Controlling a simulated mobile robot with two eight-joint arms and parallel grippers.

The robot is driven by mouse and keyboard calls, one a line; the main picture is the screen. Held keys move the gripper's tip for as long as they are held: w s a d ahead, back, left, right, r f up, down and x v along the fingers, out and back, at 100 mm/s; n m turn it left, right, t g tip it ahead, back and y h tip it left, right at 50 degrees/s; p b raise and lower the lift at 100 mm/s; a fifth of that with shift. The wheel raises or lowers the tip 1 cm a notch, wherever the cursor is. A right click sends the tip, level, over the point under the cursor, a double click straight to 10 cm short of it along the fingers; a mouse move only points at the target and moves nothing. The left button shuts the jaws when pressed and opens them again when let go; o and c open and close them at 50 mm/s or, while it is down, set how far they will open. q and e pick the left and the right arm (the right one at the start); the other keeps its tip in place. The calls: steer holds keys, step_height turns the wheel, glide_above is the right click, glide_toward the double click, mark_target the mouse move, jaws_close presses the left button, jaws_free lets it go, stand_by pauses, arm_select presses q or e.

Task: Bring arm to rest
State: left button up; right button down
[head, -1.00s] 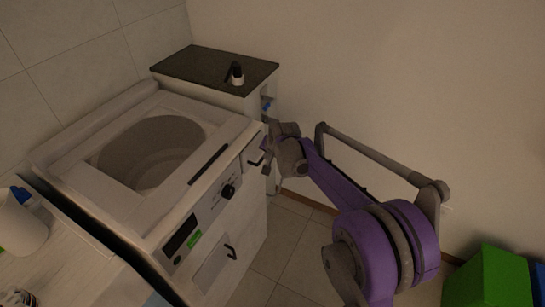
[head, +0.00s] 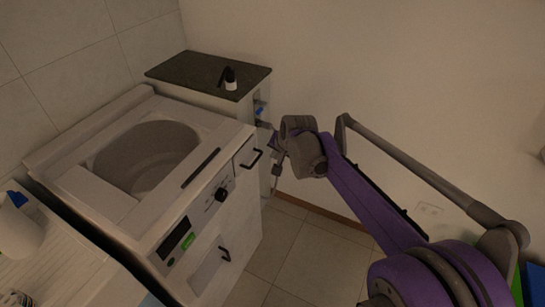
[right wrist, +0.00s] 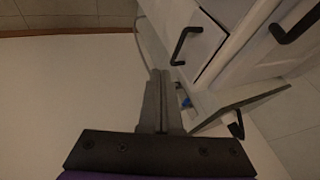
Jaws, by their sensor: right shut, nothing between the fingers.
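My right arm (head: 370,200), purple and grey, reaches in from the lower right in the head view. Its wrist end is beside the front of the narrow dark-topped cabinet. In the right wrist view my right gripper (right wrist: 160,78) is shut, with its two grey fingers together and nothing between them. The fingers point toward the upper part of that picture, over a pale surface beside white fronts with black handles (right wrist: 184,45). In the head view the fingers are small and partly hidden behind the grey wrist joint. My left gripper is in neither current view.
A white top-opening washer (head: 150,165) stands left of the arm. The narrow cabinet (head: 205,72) behind it carries a small black-and-white bottle (head: 231,80). A small blue item (head: 260,109) shows in its side. The tiled floor (head: 300,245) between washer and arm is clear.

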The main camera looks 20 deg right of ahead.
steer(key=s+a+r+n+p, duration=0.2)
steer(key=s, duration=0.6)
steer(key=s+a+r+n+p, duration=0.2)
steer(key=s+a, duration=0.1)
steer(key=s, duration=0.4)
steer(key=s+a+f+n+p, duration=0.1)
steer(key=s+f+n, duration=0.1)
steer(key=s, duration=0.6)
steer(key=s+a+f+n+g+p, duration=0.1)
steer(key=s+f+n+p, duration=0.1)
steer(key=s, duration=0.6)
steer(key=shift+a+n, duration=0.15)
steer(key=shift+n, duration=0.35)
